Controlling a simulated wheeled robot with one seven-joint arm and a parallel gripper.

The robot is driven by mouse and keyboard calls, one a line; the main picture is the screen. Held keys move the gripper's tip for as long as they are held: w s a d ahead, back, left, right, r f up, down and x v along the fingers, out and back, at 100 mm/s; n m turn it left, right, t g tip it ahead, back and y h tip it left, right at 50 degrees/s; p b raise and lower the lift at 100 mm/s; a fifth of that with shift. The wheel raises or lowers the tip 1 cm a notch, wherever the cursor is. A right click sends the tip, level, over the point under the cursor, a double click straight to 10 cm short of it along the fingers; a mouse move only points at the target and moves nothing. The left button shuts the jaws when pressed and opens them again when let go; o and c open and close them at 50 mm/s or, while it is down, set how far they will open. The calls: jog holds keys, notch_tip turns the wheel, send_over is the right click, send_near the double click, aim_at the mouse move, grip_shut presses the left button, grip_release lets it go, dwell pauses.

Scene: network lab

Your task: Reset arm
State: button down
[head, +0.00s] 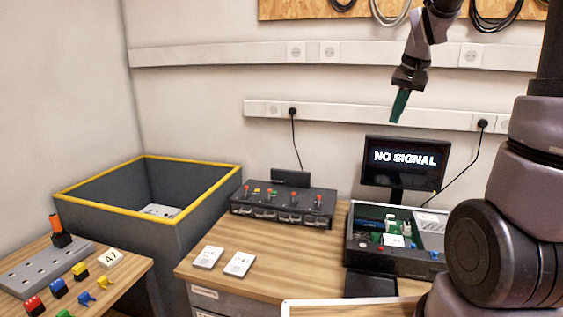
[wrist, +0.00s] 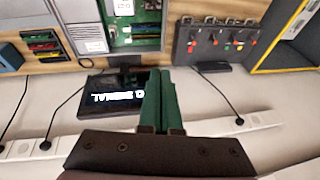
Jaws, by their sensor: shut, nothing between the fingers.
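My gripper (head: 399,105) hangs in the air in front of the wall, above the monitor, with its green fingers pointing down. In the wrist view the two green fingers (wrist: 160,100) lie close together, shut and empty. My gripper touches nothing. The arm is raised at the right of the head view.
A monitor (head: 398,162) reading "NO SIGNAL" stands behind an open device case (head: 350,243). A black switch box (head: 283,203) sits on the wooden desk (head: 290,262) beside two white cards. A grey bin with a yellow rim (head: 190,167) is at left. A side table (head: 125,272) holds coloured connectors.

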jog(key=s+a+r+t, duration=0.1)
jog(key=s+a+r, duration=0.1)
jog(key=s, duration=0.8)
jog(key=s+a+r+t+y, duration=0.1)
jog(key=s+a+r+t, duration=0.1)
jog(key=s, duration=0.8)
jog(key=shift+s+a+r, duration=0.4)
jog(key=shift+a+r, duration=0.25)
jog(key=shift+a, duration=0.55)
jog(key=shift+w, duration=0.1)
